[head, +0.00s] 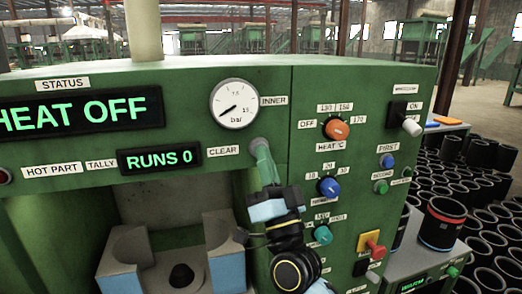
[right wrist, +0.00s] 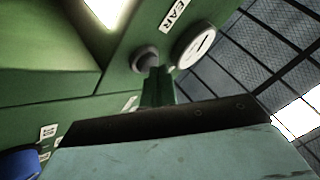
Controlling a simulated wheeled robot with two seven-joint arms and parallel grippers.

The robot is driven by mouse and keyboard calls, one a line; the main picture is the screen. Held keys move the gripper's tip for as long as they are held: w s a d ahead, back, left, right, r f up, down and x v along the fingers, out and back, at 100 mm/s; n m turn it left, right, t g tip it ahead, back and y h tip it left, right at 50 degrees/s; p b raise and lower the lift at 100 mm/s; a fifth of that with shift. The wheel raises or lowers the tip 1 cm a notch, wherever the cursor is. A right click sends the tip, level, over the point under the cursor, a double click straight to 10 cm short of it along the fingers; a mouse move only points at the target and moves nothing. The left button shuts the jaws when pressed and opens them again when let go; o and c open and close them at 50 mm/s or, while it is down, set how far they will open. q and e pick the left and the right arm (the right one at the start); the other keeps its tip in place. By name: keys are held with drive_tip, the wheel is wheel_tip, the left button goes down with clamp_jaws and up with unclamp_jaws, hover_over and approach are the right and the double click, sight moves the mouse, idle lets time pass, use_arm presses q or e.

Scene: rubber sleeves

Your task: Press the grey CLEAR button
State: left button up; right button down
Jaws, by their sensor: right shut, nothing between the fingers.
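The grey CLEAR button (head: 257,142) is a round knob on the green panel, right of the CLEAR label (head: 223,150) and below the pressure gauge. My right gripper (head: 263,160) comes up from below with its shut, empty fingertips over the lower part of the button. In the right wrist view, the grey button (right wrist: 145,57) shows just beyond the shut fingertips (right wrist: 156,80), partly covered by them. I cannot tell whether the tips touch it or how far it is pushed in. My left gripper is out of view.
The gauge (head: 235,104) is just above the button. The display (head: 160,158) reads RUNS 0, and the status screen (head: 85,110) reads HEAT OFF. Heat knobs (head: 336,129) and the white-tipped main switch (head: 411,127) sit to the right. Black sleeves (head: 480,152) stand further right.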

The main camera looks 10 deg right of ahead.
drive_tip(key=shift+s, duration=0.1)
drive_tip(key=shift+s+p, duration=0.35)
drive_tip(key=shift+s, duration=0.3)
drive_tip(key=s+p, duration=0.1)
drive_tip(key=s, duration=0.4)
drive_tip(key=shift+d+p, duration=0.1)
drive_tip(key=shift+p, duration=0.2)
idle(0.5)
